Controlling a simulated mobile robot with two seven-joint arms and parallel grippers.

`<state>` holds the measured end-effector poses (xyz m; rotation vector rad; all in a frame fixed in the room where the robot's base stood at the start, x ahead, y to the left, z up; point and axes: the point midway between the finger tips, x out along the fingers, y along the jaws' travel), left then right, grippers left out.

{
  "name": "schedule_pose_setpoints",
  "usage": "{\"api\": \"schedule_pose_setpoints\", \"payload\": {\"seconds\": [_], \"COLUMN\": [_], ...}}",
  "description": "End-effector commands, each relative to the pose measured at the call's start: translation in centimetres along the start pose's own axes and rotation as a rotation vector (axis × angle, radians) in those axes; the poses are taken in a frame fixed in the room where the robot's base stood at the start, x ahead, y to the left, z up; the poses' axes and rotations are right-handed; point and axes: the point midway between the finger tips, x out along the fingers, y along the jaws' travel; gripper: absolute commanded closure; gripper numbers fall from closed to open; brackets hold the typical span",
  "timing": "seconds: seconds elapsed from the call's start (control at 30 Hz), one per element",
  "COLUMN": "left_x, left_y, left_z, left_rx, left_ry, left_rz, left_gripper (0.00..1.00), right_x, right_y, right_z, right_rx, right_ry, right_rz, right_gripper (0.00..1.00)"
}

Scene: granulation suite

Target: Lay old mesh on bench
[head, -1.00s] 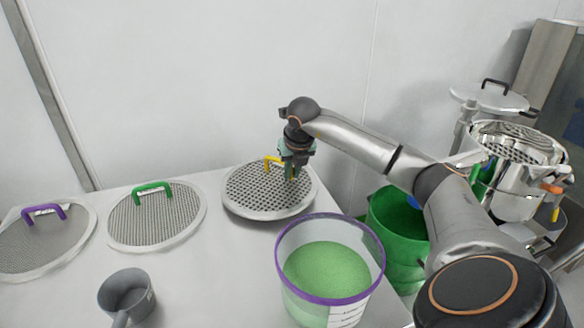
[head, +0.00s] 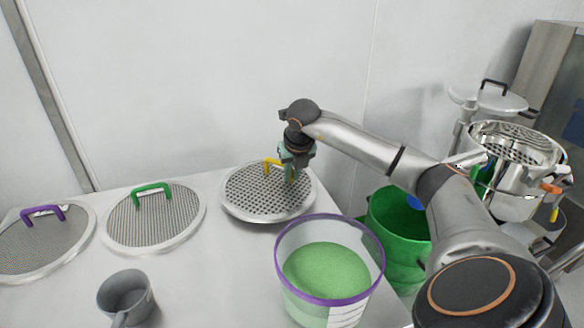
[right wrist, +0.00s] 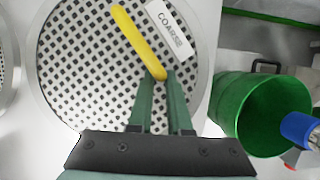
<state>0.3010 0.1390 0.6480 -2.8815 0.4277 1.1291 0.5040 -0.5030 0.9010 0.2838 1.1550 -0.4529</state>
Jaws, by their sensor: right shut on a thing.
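The old mesh is a round perforated metal disc (head: 262,205) with a yellow handle, at the right of the bench (head: 215,255) in the head view. In the right wrist view the disc (right wrist: 75,65) carries a label reading COARSE beside its yellow handle (right wrist: 135,38). My right gripper (head: 292,172) is over the disc's right part, its fingers shut on the near end of the yellow handle. The disc appears level, at or just above the bench top; I cannot tell if it touches. My left gripper is not in view.
Meshes with a green handle (head: 153,217) and a purple handle (head: 45,240) lie to the left. A grey scoop (head: 125,293) and a purple-rimmed tub of green powder (head: 328,270) stand in front. A green bucket (head: 400,235) and a steel vessel (head: 510,175) are at right.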

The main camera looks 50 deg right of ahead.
Motion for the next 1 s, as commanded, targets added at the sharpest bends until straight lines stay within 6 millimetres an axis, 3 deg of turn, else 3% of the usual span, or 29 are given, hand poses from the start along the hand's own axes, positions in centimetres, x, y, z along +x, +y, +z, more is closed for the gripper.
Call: {"api": "schedule_pose_setpoints", "payload": {"seconds": [1.0], "left_x": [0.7], "left_y": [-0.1], "left_z": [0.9], "left_rx": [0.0], "left_ry": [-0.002], "left_rz": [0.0], "left_gripper": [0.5], "right_x": [1.4], "right_y": [0.0], "right_z": [-0.5], "right_rx": [0.001], "right_ry": [-0.002], "right_rz": [0.001], "right_gripper": [1.0]}}
